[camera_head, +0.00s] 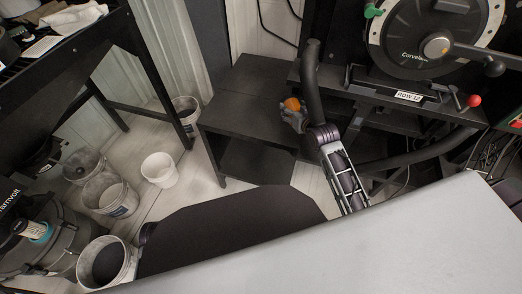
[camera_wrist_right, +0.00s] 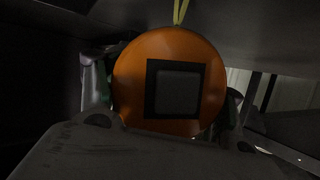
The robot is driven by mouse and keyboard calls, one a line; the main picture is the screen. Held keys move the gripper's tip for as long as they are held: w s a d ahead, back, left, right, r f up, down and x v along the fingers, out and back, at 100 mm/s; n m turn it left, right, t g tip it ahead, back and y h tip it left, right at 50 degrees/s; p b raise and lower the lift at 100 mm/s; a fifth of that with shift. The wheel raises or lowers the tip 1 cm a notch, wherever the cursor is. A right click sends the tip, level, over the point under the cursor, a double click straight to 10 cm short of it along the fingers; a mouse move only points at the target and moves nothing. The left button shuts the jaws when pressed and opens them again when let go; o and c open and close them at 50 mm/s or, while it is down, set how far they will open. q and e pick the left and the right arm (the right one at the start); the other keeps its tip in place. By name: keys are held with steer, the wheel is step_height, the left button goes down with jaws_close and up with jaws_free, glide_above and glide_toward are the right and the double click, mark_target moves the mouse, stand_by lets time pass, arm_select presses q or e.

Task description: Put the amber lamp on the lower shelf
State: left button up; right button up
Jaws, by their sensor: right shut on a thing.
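The amber lamp (camera_head: 292,104) is a round orange thing. In the right wrist view, the lamp (camera_wrist_right: 214,80) fills the middle, with a dark square panel on its face and a yellow strap at its top. My right gripper (camera_head: 296,115) is shut on it, with fingers on both sides. In the head view the lamp shows against the right part of the black shelf unit's top board (camera_head: 240,98); its exact height there I cannot tell. The lower shelf (camera_head: 255,160) shows below the top board, partly shaded, with nothing seen on it. My left gripper is not in view.
A machine with a round disc (camera_head: 395,40) and a red-knobbed lever (camera_head: 473,101) stands right of the shelf unit. Several buckets, one white (camera_head: 159,169), stand on the floor at left. A dark bench (camera_head: 75,50) is at upper left. A large grey surface (camera_head: 380,250) covers the lower right.

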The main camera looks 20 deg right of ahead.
glide_above(273, 124)
steer(key=shift+w+a+r, duration=0.1)
steer(key=shift+a+r, duration=0.2)
stand_by(0.3)
steer(key=shift+d, duration=0.25)
